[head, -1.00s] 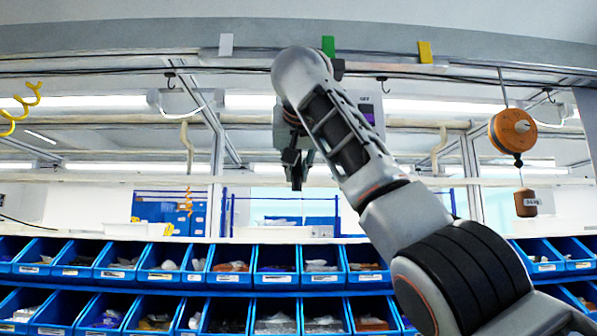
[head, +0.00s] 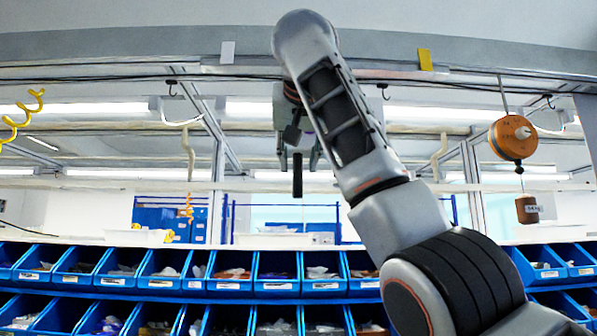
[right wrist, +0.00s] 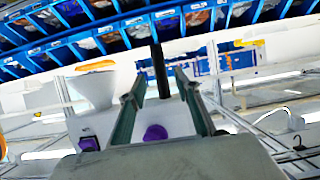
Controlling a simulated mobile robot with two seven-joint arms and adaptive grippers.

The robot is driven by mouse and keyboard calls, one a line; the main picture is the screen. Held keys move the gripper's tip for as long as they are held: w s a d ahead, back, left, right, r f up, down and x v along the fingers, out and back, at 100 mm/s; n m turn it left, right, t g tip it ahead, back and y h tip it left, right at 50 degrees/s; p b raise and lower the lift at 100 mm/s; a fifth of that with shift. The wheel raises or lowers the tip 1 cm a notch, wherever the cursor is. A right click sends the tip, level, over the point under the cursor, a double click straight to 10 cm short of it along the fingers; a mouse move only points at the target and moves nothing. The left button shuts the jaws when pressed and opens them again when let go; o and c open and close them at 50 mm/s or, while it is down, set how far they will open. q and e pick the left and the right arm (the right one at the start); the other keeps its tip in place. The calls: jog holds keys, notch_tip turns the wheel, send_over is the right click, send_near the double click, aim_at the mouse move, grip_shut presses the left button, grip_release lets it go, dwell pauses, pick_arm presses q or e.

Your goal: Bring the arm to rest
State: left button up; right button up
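My right gripper (head: 299,160) hangs below my bent right arm in the head view, with its fingers apart. In the right wrist view my right gripper (right wrist: 160,110) shows two separated fingers with nothing clamped between them. A purple knob (right wrist: 155,132) on a pale panel (right wrist: 172,118) shows between the fingers, farther off; I see no contact. In the head view my arm mostly hides the switch. A dark upright bar (head: 297,175) lines up between the fingers; whether it touches them I cannot tell. My left gripper is not in view.
Rows of blue bins (head: 276,272) with small parts run across the bottom. An orange balancer (head: 512,137) with a hanging weight (head: 526,209) is at right. A yellow coiled hose (head: 22,115) hangs at left. A yellow tab (head: 425,59) is on the overhead beam.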

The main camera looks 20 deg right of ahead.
jog(key=shift+s+a+r, duration=0.1)
jog(key=shift+s+r, duration=0.1)
jog(key=shift+s, duration=0.3)
